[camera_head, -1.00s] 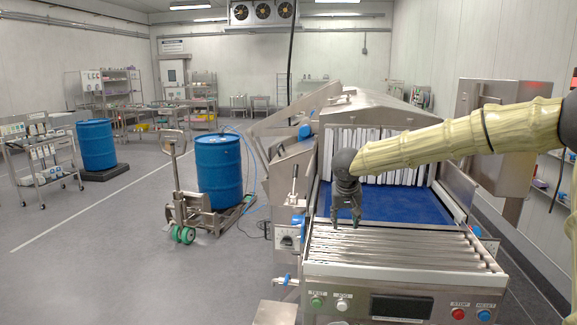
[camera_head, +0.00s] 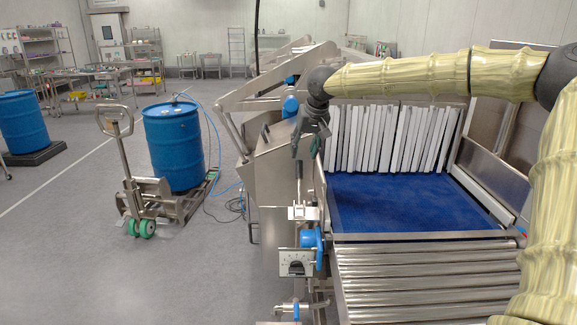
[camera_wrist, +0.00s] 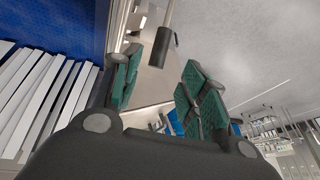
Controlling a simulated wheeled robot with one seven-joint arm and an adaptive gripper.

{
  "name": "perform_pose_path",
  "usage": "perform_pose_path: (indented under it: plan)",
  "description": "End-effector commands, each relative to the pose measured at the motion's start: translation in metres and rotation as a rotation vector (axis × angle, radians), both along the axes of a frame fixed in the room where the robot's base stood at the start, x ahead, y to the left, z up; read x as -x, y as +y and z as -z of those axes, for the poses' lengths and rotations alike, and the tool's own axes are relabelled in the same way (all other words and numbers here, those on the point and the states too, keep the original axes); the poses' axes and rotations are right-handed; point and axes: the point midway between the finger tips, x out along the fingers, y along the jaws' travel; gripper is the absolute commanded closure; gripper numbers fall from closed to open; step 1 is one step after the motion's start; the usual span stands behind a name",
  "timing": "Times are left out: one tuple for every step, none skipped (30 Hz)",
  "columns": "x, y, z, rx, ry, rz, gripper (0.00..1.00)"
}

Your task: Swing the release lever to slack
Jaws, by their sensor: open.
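The release lever (camera_head: 299,171) is a thin upright rod with a dark grip, on a bracket at the left side of the conveyor. My gripper (camera_head: 305,152) hangs over that side, open, with its fingers close to the lever's top. In the wrist view the lever's black grip (camera_wrist: 162,50) appears in the gap between the green-padded fingers of my gripper (camera_wrist: 160,85), toward the far end. I see no contact, and the depth between them is hard to judge.
A dial plate (camera_head: 296,262) and blue fittings sit below the lever. A blue belt (camera_head: 400,203), white strip curtain (camera_head: 390,138) and steel rollers (camera_head: 430,275) lie to the right. A blue drum (camera_head: 173,146) on a pallet truck stands left, with open floor around it.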

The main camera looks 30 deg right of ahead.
Motion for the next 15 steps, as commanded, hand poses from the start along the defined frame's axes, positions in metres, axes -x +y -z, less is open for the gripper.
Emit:
perform_pose_path:
  plan:
    - [0.001, 0.000, 0.002, -0.001, 0.000, 0.000, 0.57]
    - [0.000, 0.000, 0.005, 0.001, -0.001, -0.001, 0.57]
    - [-0.002, 0.000, 0.009, 0.000, 0.001, -0.002, 0.57]
    - [-0.004, 0.000, 0.013, 0.001, 0.001, -0.002, 0.57]
    - [-0.007, 0.000, 0.018, 0.001, 0.001, -0.002, 0.57]
    - [-0.012, 0.000, 0.024, 0.002, 0.005, -0.001, 0.57]
    - [-0.016, 0.000, 0.030, 0.001, 0.006, -0.001, 0.57]
    - [-0.019, 0.000, 0.036, 0.001, 0.008, -0.002, 0.57]
    - [-0.024, 0.000, 0.044, 0.001, 0.010, -0.001, 0.57]
    - [-0.027, 0.000, 0.049, 0.002, 0.010, -0.002, 0.57]
    - [-0.030, 0.000, 0.055, 0.002, 0.013, -0.002, 0.57]
    - [-0.033, -0.001, 0.061, 0.002, 0.012, -0.002, 0.57]
    - [-0.035, -0.001, 0.066, 0.002, 0.013, -0.001, 0.57]
    - [-0.037, -0.001, 0.070, 0.001, 0.013, -0.001, 0.57]
    - [-0.039, -0.002, 0.075, 0.002, 0.013, -0.001, 0.57]
